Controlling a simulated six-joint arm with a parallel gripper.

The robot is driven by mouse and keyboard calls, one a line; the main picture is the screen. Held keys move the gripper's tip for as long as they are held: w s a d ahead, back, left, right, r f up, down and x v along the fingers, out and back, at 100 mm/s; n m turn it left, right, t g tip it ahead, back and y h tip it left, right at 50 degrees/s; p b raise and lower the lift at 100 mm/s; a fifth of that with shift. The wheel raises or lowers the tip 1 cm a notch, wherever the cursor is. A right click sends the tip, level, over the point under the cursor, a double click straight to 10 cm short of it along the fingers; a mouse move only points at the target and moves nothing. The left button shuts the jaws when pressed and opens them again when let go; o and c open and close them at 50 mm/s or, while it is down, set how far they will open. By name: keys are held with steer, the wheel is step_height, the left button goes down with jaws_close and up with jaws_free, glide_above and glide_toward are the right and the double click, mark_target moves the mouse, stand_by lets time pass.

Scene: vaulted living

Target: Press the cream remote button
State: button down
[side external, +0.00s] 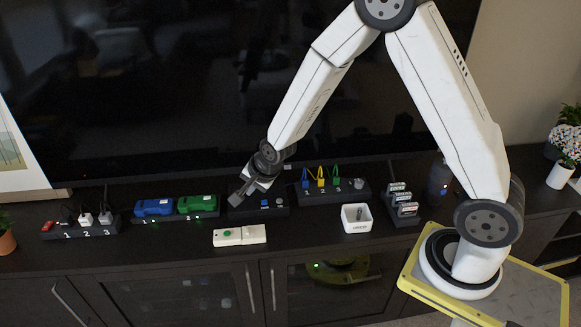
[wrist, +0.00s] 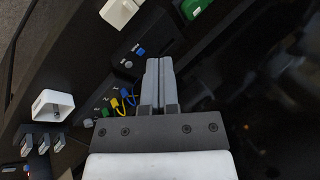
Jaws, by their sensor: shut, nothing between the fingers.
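The cream remote (side external: 250,235) lies near the front edge of the dark cabinet top, with a round green button (side external: 227,233) on its left part. In the wrist view the cream remote (wrist: 118,12) is cut off by the top edge, and I cannot make out its button there. My gripper (side external: 236,201) is shut and empty. In the side view it appears behind and above the remote, over the left end of a black box with a blue button. In the wrist view my gripper (wrist: 160,64) points toward that box, apart from the remote.
The black box with a blue button (side external: 265,203) stands behind the remote. Blue (side external: 153,207) and green (side external: 198,204) blocks sit on a strip to the left. A white open box (side external: 356,218) stands to the right. A large dark screen (side external: 160,90) rises behind.

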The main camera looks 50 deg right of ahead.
mark_target(229, 234)
steer(key=w+a+f+m+t, duration=0.1)
steer(key=w+f+m+t, duration=0.2)
steer(key=w+f+m, duration=0.7)
steer(key=shift+w+f+m+h, duration=0.15)
steer(key=shift+f+m+h, duration=0.25)
steer(key=shift+m, duration=1.2)
steer(key=shift+f, duration=0.2)
steer(key=shift+f, duration=4.25)
steer(key=shift+f, duration=0.8)
steer(key=shift+r, duration=0.75)
steer(key=shift+r, duration=0.15)
